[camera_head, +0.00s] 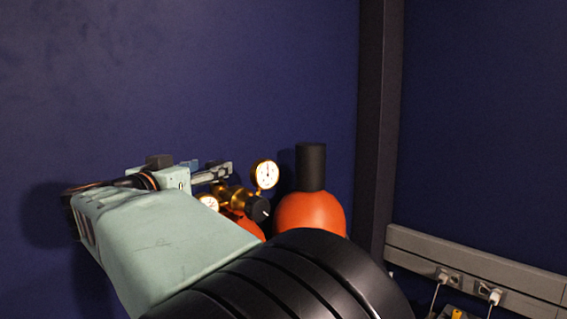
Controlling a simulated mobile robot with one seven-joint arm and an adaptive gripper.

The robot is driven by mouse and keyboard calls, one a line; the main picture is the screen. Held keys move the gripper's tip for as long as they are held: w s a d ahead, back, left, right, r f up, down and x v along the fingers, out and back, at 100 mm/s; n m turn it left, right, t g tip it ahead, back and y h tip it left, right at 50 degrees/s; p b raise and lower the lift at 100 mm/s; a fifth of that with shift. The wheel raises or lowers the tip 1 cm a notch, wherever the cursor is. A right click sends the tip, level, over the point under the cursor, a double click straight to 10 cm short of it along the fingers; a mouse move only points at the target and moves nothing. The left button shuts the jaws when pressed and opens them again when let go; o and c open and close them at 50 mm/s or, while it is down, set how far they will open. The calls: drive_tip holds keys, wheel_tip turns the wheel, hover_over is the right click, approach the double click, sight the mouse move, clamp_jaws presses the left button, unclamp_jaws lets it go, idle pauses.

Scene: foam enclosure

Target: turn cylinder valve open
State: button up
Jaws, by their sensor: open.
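My gripper (213,172) shows only in part beyond my pale green arm link, its grey finger parts pointing right. It is open. Its tips are close to the brass regulator (232,194), at its upper left in the picture; I cannot tell whether they touch it. The regulator carries a white-faced gauge (265,174), a second gauge (208,202) lower left and a black knob (258,209). It sits at an orange cylinder (246,226), mostly hidden behind my arm. The cylinder valve itself cannot be made out clearly.
A second orange cylinder (311,212) with a tall black cap (310,167) stands just to the right. Dark blue walls and a dark post (378,130) lie behind. A grey socket rail (470,272) with plugs and cables runs at lower right.

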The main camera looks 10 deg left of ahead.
drive_tip(key=shift+w+d, duration=0.25)
drive_tip(key=shift+w, duration=1.05)
drive_tip(key=shift+c, duration=0.5)
drive_tip(key=c, duration=1.1)
